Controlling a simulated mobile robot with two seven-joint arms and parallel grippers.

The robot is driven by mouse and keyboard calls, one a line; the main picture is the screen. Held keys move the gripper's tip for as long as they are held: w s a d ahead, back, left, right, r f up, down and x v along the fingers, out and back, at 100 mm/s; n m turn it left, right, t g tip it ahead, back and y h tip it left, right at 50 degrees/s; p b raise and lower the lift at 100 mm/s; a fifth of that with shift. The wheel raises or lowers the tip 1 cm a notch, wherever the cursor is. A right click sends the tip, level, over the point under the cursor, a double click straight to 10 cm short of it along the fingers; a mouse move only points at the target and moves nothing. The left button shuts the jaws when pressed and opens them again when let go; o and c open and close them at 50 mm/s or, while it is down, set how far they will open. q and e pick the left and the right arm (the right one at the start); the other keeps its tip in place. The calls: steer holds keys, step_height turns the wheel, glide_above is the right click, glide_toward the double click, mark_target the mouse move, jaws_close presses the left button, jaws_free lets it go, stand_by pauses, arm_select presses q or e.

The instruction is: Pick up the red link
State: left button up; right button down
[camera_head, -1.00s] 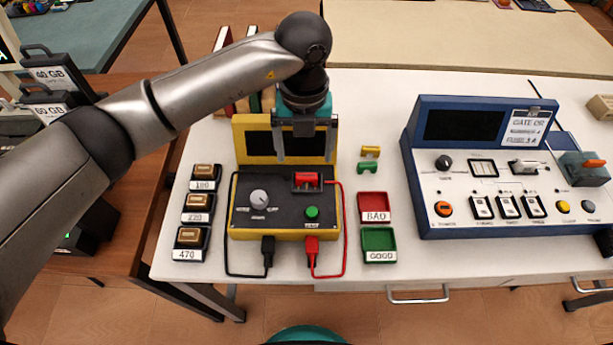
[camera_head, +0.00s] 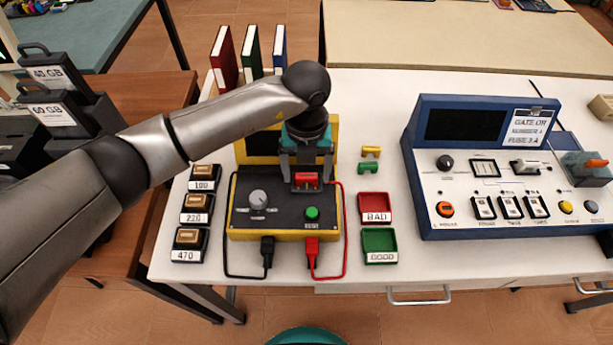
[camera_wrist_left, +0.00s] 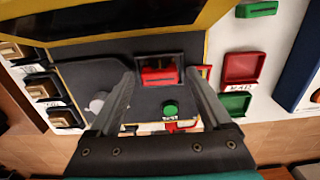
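The red link (camera_head: 306,180) sits in a dark slot at the upper right of the black-topped yellow tester (camera_head: 268,236). It also shows in the left wrist view (camera_wrist_left: 159,76), between and beyond the fingertips. My left gripper (camera_head: 306,184) is open, with its fingers pointing down at either side of the red link in the head view. In the wrist view the fingers (camera_wrist_left: 158,82) stand apart with nothing between them that I can see gripped. I cannot tell if they touch the link. My right gripper is not in view.
Left of the tester are several labelled blocks (camera_head: 196,209). To the right are a yellow link (camera_head: 371,151), a green link (camera_head: 368,168), a red BAD tray (camera_head: 388,206) and a green GOOD tray (camera_head: 393,243). A blue console (camera_head: 426,229) stands further right. Cables run along the tester's front.

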mark_target(306, 175)
arm_select(q)
jaws_close()
stand_by(0.4)
steer(key=shift+r, duration=0.1)
step_height(306, 175, up, 20)
steer(key=p, duration=0.1)
steer(key=shift+p, duration=0.4)
